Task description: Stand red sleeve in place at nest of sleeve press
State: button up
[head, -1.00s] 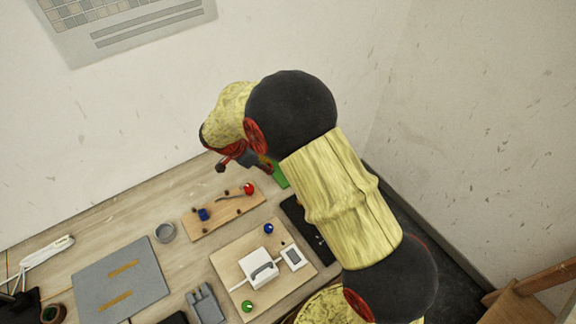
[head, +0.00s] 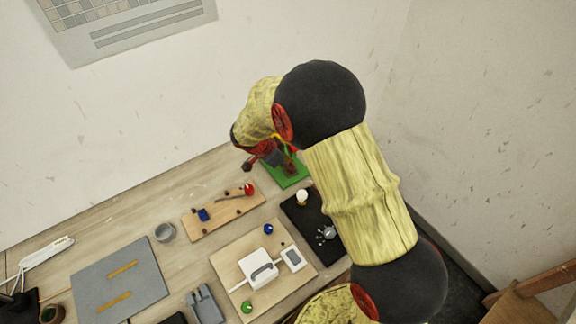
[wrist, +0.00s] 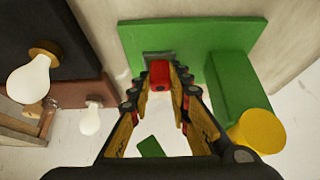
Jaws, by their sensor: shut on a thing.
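The red sleeve (wrist: 160,74) is small and sits between my fingertips in the wrist view. My gripper (wrist: 160,82) is shut on it; it also shows in the head view (head: 262,158), over the back right of the table. The sleeve press has a green base plate (wrist: 135,38), a green block (wrist: 232,88) and a yellow round part (wrist: 258,130). The sleeve is in front of a grey patch (wrist: 158,56) on the plate, perhaps the nest; whether they touch I cannot tell. In the head view the green plate (head: 291,180) is partly hidden by my gripper.
A black board (head: 313,245) with a bulb (head: 302,197) lies near the press. In the wrist view two white bulbs (wrist: 29,80) (wrist: 90,119) lie to the left. A wooden board (head: 225,215) with coloured parts and a white box (head: 258,265) stand further left.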

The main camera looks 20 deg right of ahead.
jog(key=shift+f+b, duration=0.3)
jog(key=shift+b, duration=0.2)
jog(key=o, duration=1)
jog(key=shift+c, duration=0.2)
jog(key=shift+r+p, duration=0.4)
jog(key=shift+p, duration=0.35)
jog(key=v, duration=1.2)
jog(key=shift+p, duration=0.45)
jog(key=shift+f, duration=0.1)
